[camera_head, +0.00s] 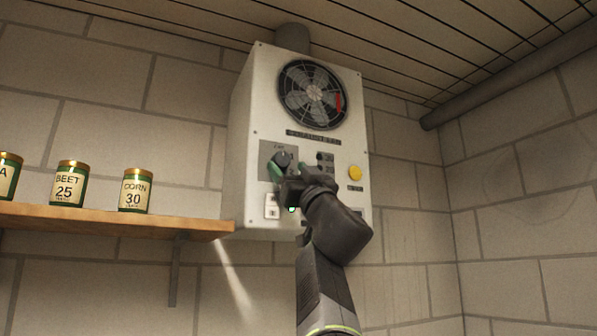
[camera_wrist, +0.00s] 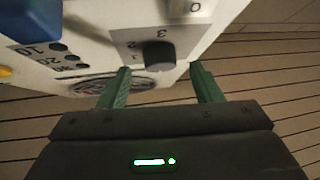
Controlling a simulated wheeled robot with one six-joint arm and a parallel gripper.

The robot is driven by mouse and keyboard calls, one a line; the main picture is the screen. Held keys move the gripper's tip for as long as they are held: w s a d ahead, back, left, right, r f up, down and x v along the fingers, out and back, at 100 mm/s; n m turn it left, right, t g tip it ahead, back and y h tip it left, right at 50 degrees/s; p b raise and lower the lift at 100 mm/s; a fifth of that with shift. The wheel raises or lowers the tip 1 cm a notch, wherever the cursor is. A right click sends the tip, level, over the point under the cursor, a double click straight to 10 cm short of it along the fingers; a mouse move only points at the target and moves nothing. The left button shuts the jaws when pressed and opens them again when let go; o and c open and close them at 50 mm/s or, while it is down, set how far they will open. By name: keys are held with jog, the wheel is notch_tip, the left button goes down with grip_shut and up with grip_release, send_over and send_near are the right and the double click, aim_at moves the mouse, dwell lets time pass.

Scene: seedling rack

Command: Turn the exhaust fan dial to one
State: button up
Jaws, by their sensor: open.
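The white exhaust fan box (camera_head: 245,130) hangs high on the block wall, with a round fan (camera_head: 313,95) behind a grille. Its dark round dial (camera_head: 281,158) sits on a grey plate at the lower left of the front. The dial also shows in the wrist view (camera_wrist: 160,57), with numbers printed around it; I cannot tell which one it points to. My gripper (camera_head: 288,171) is open at the dial, partly covering the plate. In the wrist view its green fingers (camera_wrist: 160,72) stand on either side of the dial, with gaps visible.
A yellow button (camera_head: 355,173) and small dark buttons (camera_head: 325,160) are right of the dial. A white switch (camera_head: 271,206) is below it. A wooden shelf (camera_head: 120,218) with labelled cans (camera_head: 136,191) reaches the box's lower left. A pipe (camera_head: 510,80) runs along the ceiling.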

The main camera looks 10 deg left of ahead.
aim_at(281, 160)
jog(key=shift+x, duration=1.2)
jog(key=c, duration=1)
